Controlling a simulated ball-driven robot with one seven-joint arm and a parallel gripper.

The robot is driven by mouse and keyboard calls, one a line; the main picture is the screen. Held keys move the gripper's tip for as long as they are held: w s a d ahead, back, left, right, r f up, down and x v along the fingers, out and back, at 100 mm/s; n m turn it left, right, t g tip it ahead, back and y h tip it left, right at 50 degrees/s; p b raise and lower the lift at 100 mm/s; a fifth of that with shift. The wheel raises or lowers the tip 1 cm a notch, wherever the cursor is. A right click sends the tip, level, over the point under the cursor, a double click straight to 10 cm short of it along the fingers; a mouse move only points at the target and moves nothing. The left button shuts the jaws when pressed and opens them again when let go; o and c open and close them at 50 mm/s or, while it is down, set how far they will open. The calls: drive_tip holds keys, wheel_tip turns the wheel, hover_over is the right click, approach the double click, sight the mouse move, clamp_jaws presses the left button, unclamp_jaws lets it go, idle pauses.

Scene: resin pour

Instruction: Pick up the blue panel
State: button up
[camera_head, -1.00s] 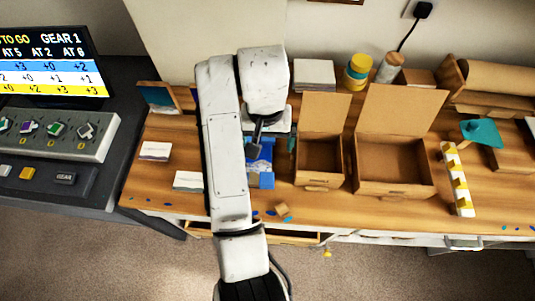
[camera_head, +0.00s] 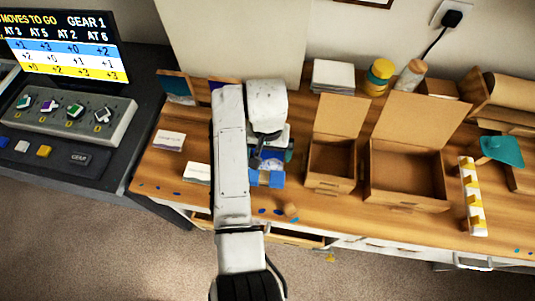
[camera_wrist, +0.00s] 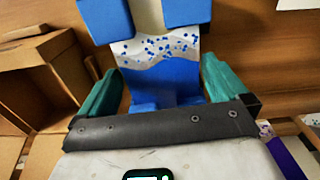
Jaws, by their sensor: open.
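The blue panel (camera_wrist: 160,68) shows in the wrist view as a pale plate with a wavy blue lower part and blue dots. Blue blocks (camera_wrist: 187,10) stand at its far end, and more blue lies at its near end. In the head view the blue parts (camera_head: 266,179) show below my gripper (camera_head: 272,157), which hides most of the panel. In the wrist view my gripper (camera_wrist: 160,72) is open, with one teal finger on each side of the panel. I cannot tell whether either finger touches it.
An open cardboard box (camera_head: 331,163) stands close right of my gripper, with a larger one (camera_head: 405,178) beyond. White cards (camera_head: 169,141) lie at the left. A yellow-and-white rack (camera_head: 472,196) stands at the right.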

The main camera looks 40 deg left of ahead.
drive_tip(key=shift+f, duration=0.35)
drive_tip(key=shift+c, duration=0.2)
drive_tip(key=c, duration=0.6)
